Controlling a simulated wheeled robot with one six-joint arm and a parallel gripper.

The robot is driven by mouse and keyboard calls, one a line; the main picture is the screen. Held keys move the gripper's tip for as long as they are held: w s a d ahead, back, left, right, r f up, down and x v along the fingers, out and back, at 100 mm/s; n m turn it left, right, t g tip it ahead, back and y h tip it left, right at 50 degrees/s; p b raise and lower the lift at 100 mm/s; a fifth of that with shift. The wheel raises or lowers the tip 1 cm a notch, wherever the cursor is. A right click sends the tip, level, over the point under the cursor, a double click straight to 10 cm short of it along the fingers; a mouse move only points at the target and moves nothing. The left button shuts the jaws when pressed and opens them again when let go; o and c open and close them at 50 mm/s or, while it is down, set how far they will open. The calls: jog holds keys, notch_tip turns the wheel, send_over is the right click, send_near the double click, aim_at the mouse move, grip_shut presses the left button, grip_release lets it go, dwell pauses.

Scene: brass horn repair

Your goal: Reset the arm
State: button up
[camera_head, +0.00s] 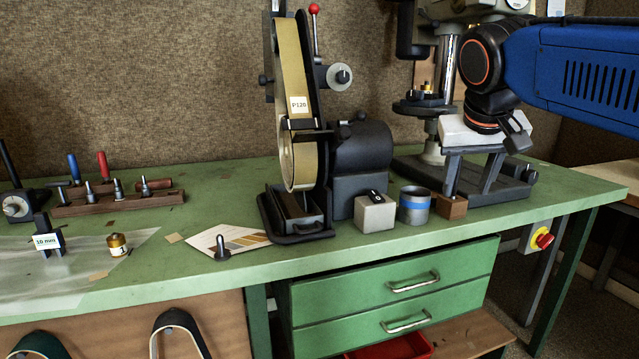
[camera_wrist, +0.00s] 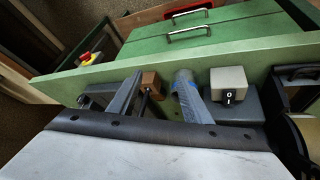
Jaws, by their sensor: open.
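My gripper (camera_head: 468,188) hangs at the right of the green workbench (camera_head: 350,252), its fingers pointing down in front of the drill press (camera_head: 437,145). The jaws are apart with nothing held between them. In the wrist view my gripper (camera_wrist: 156,90) shows two spread grey fingers. A small wooden block (camera_head: 452,207) stands close by near the bench's front edge; in the wrist view the block (camera_wrist: 150,81) appears between the fingers. A grey cup with a blue band (camera_head: 414,206) stands left of the block, partly hidden by a finger in the wrist view.
A belt sander (camera_head: 362,155) and a grey switch box (camera_head: 374,214) stand left of the cup. Farther left are a wooden tool rack (camera_head: 120,203), a brass part (camera_head: 118,245) and a 10 mm labelled tool (camera_head: 48,240). A red stop button (camera_head: 544,240) sits below the right bench edge.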

jog(key=s+f, duration=0.6)
jog(key=f, duration=0.3)
jog(key=s+f+n+y, duration=0.1)
jog(key=s+f, duration=0.5)
jog(key=f, duration=0.3)
jog(key=s+d+f+y, duration=0.1)
jog(key=s+f, duration=0.5)
jog(key=f, duration=0.3)
jog(key=shift+s+f+g, duration=0.2)
jog(key=shift+s+g, duration=0.05)
jog(key=shift+g, duration=0.15)
jog(key=shift+d, duration=0.1)
